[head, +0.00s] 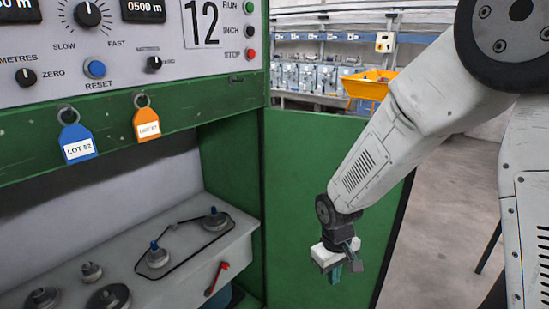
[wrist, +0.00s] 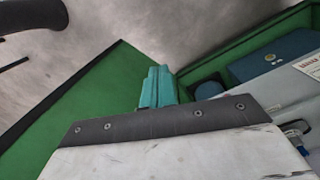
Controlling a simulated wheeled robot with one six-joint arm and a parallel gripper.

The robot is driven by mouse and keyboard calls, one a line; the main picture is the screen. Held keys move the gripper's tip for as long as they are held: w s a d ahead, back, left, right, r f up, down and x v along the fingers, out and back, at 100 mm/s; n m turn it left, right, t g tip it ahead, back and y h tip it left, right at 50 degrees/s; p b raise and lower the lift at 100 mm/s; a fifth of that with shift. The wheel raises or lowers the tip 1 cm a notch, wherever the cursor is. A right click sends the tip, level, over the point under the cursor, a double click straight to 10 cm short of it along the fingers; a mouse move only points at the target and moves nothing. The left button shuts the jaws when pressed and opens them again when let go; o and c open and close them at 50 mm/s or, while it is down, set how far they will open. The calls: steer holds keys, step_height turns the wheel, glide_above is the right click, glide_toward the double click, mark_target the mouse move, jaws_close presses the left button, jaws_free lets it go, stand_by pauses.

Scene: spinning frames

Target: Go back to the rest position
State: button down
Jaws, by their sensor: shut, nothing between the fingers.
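My gripper (head: 337,272) hangs from my arm in the head view, in front of the green machine panel (head: 300,180). Its teal fingers point down. In the wrist view the teal fingers (wrist: 158,86) are together with nothing between them. The fingers touch nothing that I can see. My arm reaches in from the upper right of the head view.
The green machine (head: 230,120) carries a control panel, a blue tag (head: 77,143) and an orange tag (head: 147,124). A grey ledge (head: 190,262) with spindles and a red lever (head: 217,278) is left of my gripper. Bare floor (head: 440,200) lies right.

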steer(key=s+d+r+m, duration=0.2)
steer(key=s+d+r, duration=0.2)
steer(key=s+r, duration=0.3)
steer(key=s+d+r+m+t, duration=0.1)
steer(key=s+d+r, duration=0.3)
steer(key=s+r, duration=0.4)
steer(key=s+d+r+m, duration=0.2)
steer(key=s+d+r, duration=0.1)
steer(key=s+r, duration=0.5)
steer(key=shift+s+d+r+m+t+y, duration=0.15)
steer(key=shift+d+r+m+t+y, duration=0.15)
steer(key=shift+d+r+y, duration=0.1)
steer(key=shift+a, duration=0.1)
